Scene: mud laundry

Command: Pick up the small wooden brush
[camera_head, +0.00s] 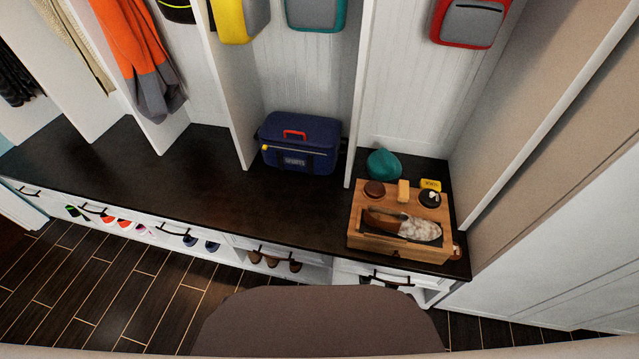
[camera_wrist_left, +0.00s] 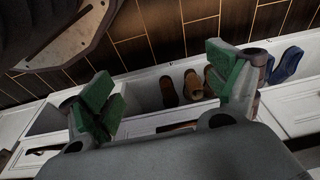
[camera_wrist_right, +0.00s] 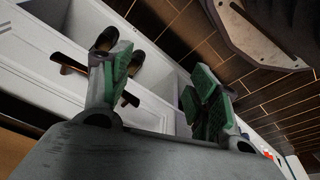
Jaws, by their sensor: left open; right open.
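A wooden shoe-care box (camera_head: 354,226) stands on the right end of the dark bench top in the head view. On it are a small tan block (camera_head: 403,190), a round brown item (camera_head: 374,189), a round dark item with a white top (camera_head: 430,199) and a brown-and-white shoe or brush-like piece (camera_head: 405,226). I cannot tell for sure which is the small wooden brush; the tan block may be it. My left gripper (camera_wrist_left: 162,88) is open and empty in the left wrist view. My right gripper (camera_wrist_right: 160,78) is open and empty in the right wrist view. Neither shows in the head view.
A blue bag (camera_head: 299,143) sits in the middle cubby. White dividers (camera_head: 361,95) flank the box's bay. The bench top (camera_head: 190,190) is clear at left. Shoes (camera_wrist_left: 194,84) fill cubbies below.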

